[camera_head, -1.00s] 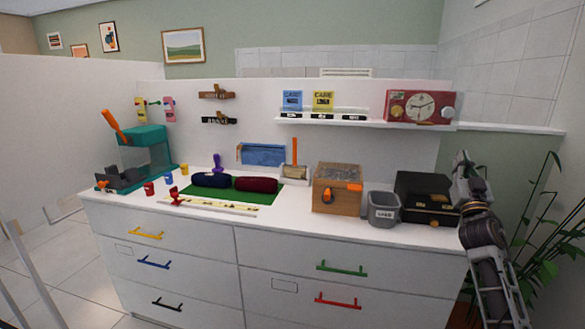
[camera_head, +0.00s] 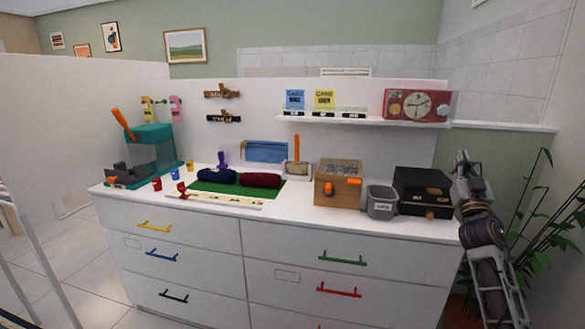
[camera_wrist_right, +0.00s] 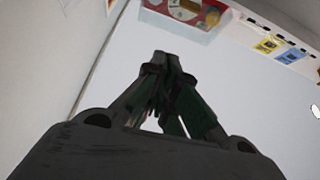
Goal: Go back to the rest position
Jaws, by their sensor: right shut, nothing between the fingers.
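My right gripper (camera_head: 462,160) is raised at the right end of the white dresser, pointing up, beside the black box. In the right wrist view its fingers (camera_wrist_right: 160,58) are together with nothing between them. It is apart from everything on the dresser. My left gripper is not in view.
The white dresser (camera_head: 205,231) carries a teal machine (camera_head: 150,146), a green mat (camera_head: 205,187), a wooden box (camera_head: 337,183), a grey bin (camera_head: 380,203) and a black box (camera_head: 421,190). Above is a shelf (camera_head: 350,121) with a red clock radio (camera_head: 416,106). A plant (camera_head: 540,235) stands at right.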

